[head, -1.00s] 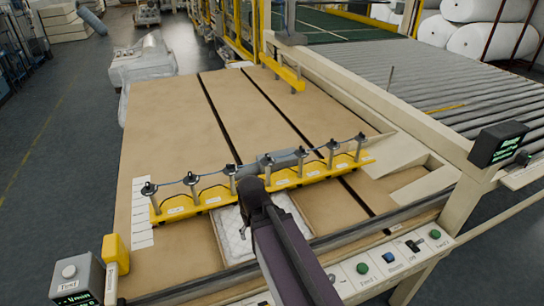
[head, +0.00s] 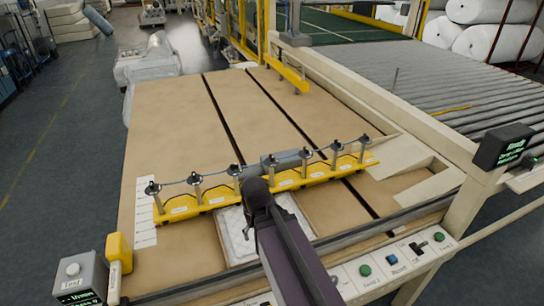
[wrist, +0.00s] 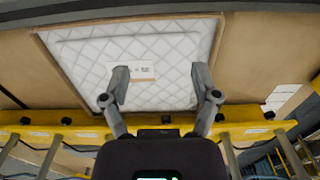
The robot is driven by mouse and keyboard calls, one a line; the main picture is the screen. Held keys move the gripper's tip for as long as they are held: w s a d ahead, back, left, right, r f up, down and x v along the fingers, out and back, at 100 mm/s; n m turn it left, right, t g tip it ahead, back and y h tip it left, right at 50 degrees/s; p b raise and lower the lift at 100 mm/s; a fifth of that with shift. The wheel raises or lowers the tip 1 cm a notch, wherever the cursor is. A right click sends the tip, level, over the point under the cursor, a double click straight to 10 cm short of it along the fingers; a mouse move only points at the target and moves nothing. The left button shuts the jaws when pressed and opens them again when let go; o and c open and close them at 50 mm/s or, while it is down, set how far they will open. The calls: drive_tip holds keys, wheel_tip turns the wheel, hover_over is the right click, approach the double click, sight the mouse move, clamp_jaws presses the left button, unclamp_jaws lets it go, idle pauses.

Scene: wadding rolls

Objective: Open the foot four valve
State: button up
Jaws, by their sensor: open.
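A yellow bar (head: 212,200) spans the near part of the tan table and carries several posts with black knobs, joined by a thin line. Counting from the left, the fourth knob (head: 270,160) stands at mid-bar, beside a grey cylinder and just behind my arm's end. The labels on the bar are too small to read. My gripper (wrist: 163,85) is open and empty in the wrist view, its two grey fingers apart over a white quilted pad (wrist: 175,45) with a small label. In the head view my arm hides the fingertips. The bar (wrist: 240,128) also crosses the wrist view.
A front panel (head: 400,262) with green, blue and black controls lies at right. A small display (head: 503,145) stands at far right. A grey box (head: 78,275) and a yellow block (head: 119,250) stand at front left. The table (head: 180,110) behind the bar is clear.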

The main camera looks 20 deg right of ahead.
wheel_tip(320, 180, up, 24)
drive_tip(key=m+p, duration=1.8)
drive_tip(key=p, duration=0.6)
hover_over(272, 156)
drive_tip(key=shift+w+f, duration=0.1)
drive_tip(key=shift+f, duration=0.15)
drive_tip(key=shift+f+b, duration=0.15)
drive_tip(key=shift+b, duration=0.25)
wheel_tip(272, 156, down, 14)
drive_tip(key=b, duration=1.3)
drive_tip(key=shift+r, duration=0.25)
clamp_jaws()
